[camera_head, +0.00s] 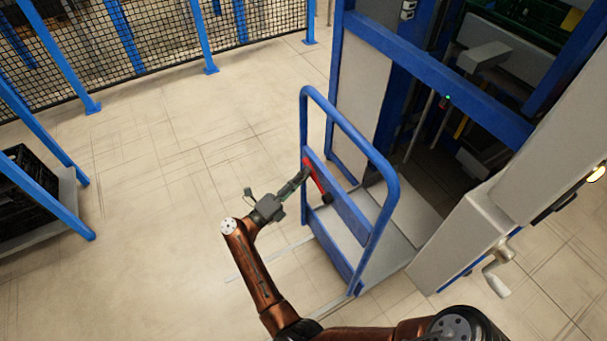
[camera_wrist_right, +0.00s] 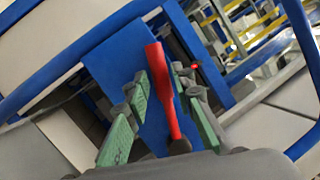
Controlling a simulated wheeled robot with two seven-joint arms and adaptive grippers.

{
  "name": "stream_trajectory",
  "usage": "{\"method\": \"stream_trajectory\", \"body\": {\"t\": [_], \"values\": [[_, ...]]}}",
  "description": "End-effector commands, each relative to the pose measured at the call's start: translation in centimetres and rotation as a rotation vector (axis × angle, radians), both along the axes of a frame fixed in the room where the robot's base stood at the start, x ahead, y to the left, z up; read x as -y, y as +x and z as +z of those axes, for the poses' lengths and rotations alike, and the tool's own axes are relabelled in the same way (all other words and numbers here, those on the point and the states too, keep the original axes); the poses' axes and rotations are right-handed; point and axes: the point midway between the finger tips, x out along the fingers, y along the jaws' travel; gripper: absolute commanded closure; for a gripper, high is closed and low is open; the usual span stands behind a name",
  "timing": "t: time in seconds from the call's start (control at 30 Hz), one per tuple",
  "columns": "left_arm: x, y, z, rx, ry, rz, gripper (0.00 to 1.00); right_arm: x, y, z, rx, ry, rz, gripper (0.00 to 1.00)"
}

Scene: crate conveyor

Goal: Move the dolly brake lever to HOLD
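The dolly brake lever (camera_head: 315,178) is a red bar with a dark end, on the blue panel of the dolly (camera_head: 386,205). In the head view it slants down to the right. My right gripper (camera_head: 299,181) is at its left side, near its upper part. In the right wrist view the lever (camera_wrist_right: 165,95) shows between the two green-padded fingers of my right gripper (camera_wrist_right: 168,75). The fingers look apart, with gaps beside the lever; contact is not clear. No HOLD marking can be read. My left gripper is out of view.
A blue-framed machine (camera_head: 440,70) stands behind the dolly. A grey post with a crank (camera_head: 497,275) is at the right. A blue rack with a black crate (camera_head: 25,190) stands at the left. Floor left of the dolly is clear.

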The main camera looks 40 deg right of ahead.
Motion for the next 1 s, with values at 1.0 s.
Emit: {"method": "stream_trajectory", "body": {"t": [1.0], "values": [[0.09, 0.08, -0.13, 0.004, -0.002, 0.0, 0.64, 0.44, 0.04, 0.12, -0.001, -0.001, 0.002, 1.0]]}}
